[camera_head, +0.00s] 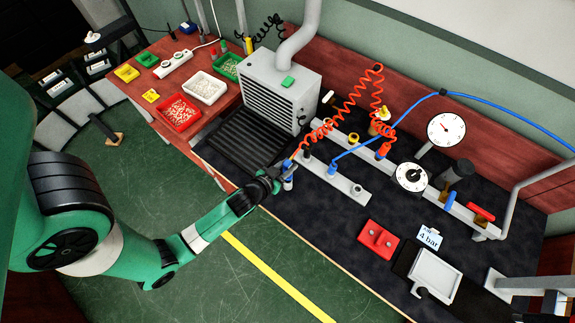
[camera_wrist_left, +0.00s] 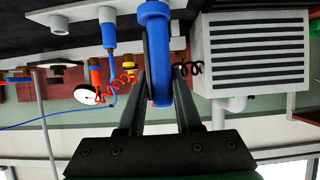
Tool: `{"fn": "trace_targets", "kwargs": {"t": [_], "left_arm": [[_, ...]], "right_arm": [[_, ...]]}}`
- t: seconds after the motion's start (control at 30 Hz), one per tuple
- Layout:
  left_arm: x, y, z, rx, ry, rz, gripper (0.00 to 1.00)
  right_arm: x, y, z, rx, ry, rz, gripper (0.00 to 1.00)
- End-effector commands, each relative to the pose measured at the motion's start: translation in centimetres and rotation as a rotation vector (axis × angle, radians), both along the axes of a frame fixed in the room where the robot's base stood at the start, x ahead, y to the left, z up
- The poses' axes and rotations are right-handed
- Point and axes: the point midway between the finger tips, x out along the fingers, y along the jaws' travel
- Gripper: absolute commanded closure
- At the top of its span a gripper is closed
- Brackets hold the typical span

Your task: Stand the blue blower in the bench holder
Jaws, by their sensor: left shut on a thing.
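My left gripper (camera_head: 276,178) is at the front edge of the dark bench mat and is shut on the blue blower (camera_head: 288,166). In the left wrist view the blue blower (camera_wrist_left: 158,75) stands out between the two black fingers, with a rounded blue part at the top of the picture. The fingers hide part of it. A grey rail (camera_head: 318,172) with blue fittings lies just to the right of the gripper in the head view. I cannot tell for sure which part is the bench holder. My right gripper is not in view.
A coiled orange hose (camera_head: 352,105) arches over the rail, close to the gripper. A grey heater-like box (camera_head: 280,92) stands behind it with a black belt in front. Gauges (camera_head: 446,128), a red block (camera_head: 380,238) and a white box (camera_head: 434,275) are farther right.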

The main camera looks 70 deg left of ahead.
Motion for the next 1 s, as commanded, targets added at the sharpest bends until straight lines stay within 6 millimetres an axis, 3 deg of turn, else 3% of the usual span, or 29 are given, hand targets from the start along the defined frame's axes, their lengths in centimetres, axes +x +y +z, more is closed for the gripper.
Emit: {"fn": "trace_targets", "kwargs": {"t": [1.0], "left_arm": [[0.0, 0.0, -2.6, 0.001, -0.002, 0.000, 1.00]], "right_arm": [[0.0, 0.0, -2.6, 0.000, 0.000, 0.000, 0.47]]}}
